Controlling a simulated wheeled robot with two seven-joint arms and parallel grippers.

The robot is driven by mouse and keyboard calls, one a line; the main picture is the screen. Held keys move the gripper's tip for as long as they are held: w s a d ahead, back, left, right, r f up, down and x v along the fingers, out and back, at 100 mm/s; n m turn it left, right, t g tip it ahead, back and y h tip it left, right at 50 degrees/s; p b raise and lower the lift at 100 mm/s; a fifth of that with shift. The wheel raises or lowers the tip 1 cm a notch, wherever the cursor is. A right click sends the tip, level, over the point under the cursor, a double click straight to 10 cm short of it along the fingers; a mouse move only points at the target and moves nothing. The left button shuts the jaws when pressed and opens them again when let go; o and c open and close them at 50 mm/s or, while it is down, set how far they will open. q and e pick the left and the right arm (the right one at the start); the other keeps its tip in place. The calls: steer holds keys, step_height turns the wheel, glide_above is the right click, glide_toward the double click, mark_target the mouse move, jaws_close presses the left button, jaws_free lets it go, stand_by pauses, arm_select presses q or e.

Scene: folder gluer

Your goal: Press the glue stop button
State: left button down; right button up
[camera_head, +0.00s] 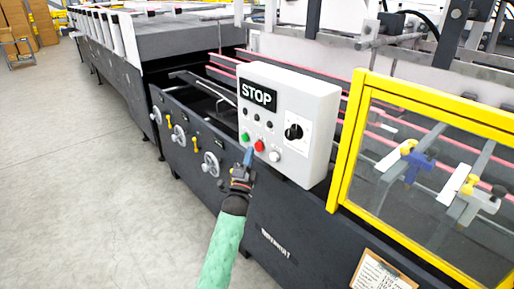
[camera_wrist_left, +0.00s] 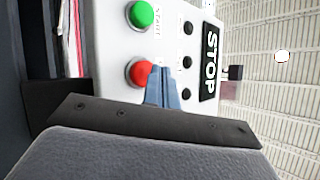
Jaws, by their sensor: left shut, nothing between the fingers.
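The grey control box (camera_head: 318,95) is fixed on the side of the machine and carries a black STOP label (camera_head: 258,95). On its face are a red button (camera_head: 259,146), a green button (camera_head: 245,137), a white button (camera_head: 275,156) and a black rotary knob (camera_head: 293,132). My left gripper (camera_head: 248,157) is shut and empty, its blue fingertips just beside and below the red button. In the left wrist view the fingertips (camera_wrist_left: 160,88) overlap the edge of the red button (camera_wrist_left: 138,73); I cannot tell whether they touch it. The green button (camera_wrist_left: 143,14) shows clear of them. My right gripper is not in view.
A yellow-framed guard (camera_head: 347,140) stands right of the box. Handwheels (camera_head: 211,164) and yellow levers (camera_head: 169,121) stick out from the machine's dark side panel. A clipboard (camera_head: 381,272) hangs at lower right. The floor (camera_head: 90,190) at left is clear.

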arm_select(q)
steer(key=shift+s+a, duration=0.1)
steer(key=shift+a, duration=0.05)
steer(key=s+a, duration=0.1)
steer(key=a, duration=0.1)
steer(key=s+a+p, duration=0.1)
steer(key=s+a, duration=0.1)
stand_by(0.7)
steer(key=shift+n, duration=0.3)
